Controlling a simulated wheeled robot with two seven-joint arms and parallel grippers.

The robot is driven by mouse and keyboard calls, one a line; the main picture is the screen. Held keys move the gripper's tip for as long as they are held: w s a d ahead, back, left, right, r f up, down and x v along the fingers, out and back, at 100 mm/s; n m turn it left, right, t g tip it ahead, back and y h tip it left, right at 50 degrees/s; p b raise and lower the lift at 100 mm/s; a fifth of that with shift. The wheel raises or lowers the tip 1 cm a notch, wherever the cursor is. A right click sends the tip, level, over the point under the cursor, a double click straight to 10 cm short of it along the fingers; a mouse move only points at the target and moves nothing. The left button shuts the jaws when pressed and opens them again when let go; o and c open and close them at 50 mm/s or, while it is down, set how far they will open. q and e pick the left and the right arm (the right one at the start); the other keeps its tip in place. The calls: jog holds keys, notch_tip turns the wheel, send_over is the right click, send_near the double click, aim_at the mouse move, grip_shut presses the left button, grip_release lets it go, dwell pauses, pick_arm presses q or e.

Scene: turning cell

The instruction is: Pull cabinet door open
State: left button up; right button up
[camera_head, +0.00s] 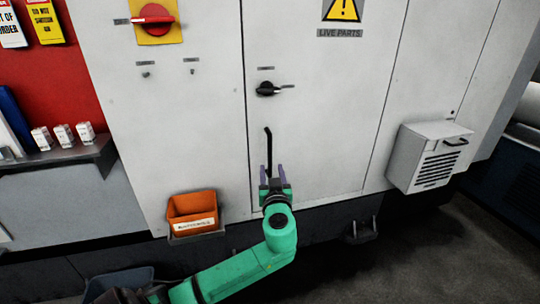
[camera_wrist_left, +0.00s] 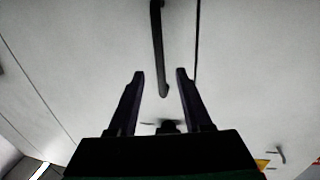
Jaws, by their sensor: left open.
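The cabinet door (camera_head: 325,110) is a pale grey panel and looks shut, its left edge a dark vertical seam. A black bar handle (camera_head: 268,144) stands upright near that seam; its lower part is hidden behind my gripper in the head view. A black rotary latch (camera_head: 267,89) sits above it. My left gripper (camera_head: 273,172) is open at the handle's lower part. In the left wrist view the handle (camera_wrist_left: 158,50) points down to the gap between the open fingers (camera_wrist_left: 160,75); I cannot tell whether it is between them in depth. My right gripper is not in view.
A red switch (camera_head: 153,19) on a yellow plate is at upper left. An orange bin (camera_head: 193,211) hangs low, left of my arm. A vented box (camera_head: 433,157) sticks out at right. A shelf (camera_head: 62,155) with small boxes is at left. Floor at lower right is clear.

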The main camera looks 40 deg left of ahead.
aim_at(270, 158)
pick_arm(q)
jog(key=p+x, duration=0.1)
jog(key=x, duration=0.7)
jog(key=shift+w+a+f, duration=0.1)
jog(key=shift+w, duration=0.1)
jog(key=shift+c, duration=0.3)
grip_shut()
dwell(0.6)
